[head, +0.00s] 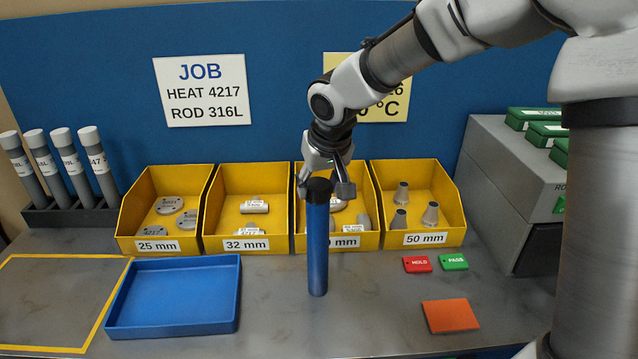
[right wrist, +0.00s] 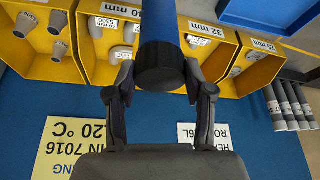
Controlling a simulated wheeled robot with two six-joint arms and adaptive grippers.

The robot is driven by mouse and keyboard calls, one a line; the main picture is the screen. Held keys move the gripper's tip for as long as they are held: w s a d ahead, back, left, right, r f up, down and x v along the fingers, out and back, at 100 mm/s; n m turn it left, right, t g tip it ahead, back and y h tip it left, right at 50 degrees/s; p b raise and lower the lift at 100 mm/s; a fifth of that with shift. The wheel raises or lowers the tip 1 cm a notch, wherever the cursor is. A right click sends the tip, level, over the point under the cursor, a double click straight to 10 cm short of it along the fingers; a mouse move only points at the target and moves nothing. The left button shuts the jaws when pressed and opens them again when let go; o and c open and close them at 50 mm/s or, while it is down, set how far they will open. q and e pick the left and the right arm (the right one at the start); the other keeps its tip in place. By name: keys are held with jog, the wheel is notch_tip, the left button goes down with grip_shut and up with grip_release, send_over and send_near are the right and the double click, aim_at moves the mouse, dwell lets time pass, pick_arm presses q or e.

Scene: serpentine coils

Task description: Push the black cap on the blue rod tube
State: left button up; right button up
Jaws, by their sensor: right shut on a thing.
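The blue rod tube (head: 318,250) is upright in front of the bins at the middle of the table. Its lower end is at or just above the tabletop; I cannot tell which. The black cap (head: 318,188) is at the tube's top end, and no gap shows between them. My right gripper (head: 325,188) comes down from above with its fingers on either side of the cap, shut on it. In the right wrist view the cap (right wrist: 160,68) is between the two fingertips, with the tube (right wrist: 158,22) running away behind it. My left gripper is not in view.
Yellow bins (head: 160,240) with metal parts stand behind the tube. A blue tray (head: 170,325) lies to the left, and a rack of capped tubes (head: 70,215) is at far left. Red (head: 417,264) and green (head: 453,261) tags and an orange block (head: 450,316) lie to the right.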

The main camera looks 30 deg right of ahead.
jog(key=shift+f, duration=0.25)
dwell(0.6)
jog(key=shift+c, duration=0.3)
jog(key=o, duration=1.3)
jog(key=shift+r, duration=0.1)
notch_tip(320, 180, up, 7)
jog(key=p, duration=0.5)
